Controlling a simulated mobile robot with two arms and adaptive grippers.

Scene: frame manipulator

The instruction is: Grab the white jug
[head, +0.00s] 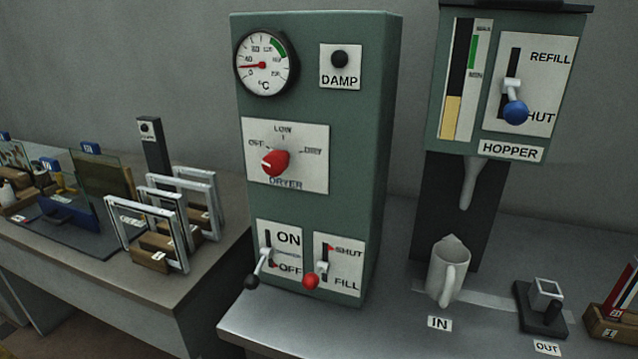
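The white jug (440,277) stands upright on the grey bench, below the hopper spout (471,185) and behind the IN label (439,323). Its handle faces the front right, and its inside is hidden from this angle. Neither of my grippers shows in the head view.
A green control cabinet (370,150) with levers sticking out at its lower front stands left of the jug. The hopper (512,153) hangs above. A small dark stand (541,314) sits to the right, behind the OUT label (547,348). White frames (147,233) stand on the left bench.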

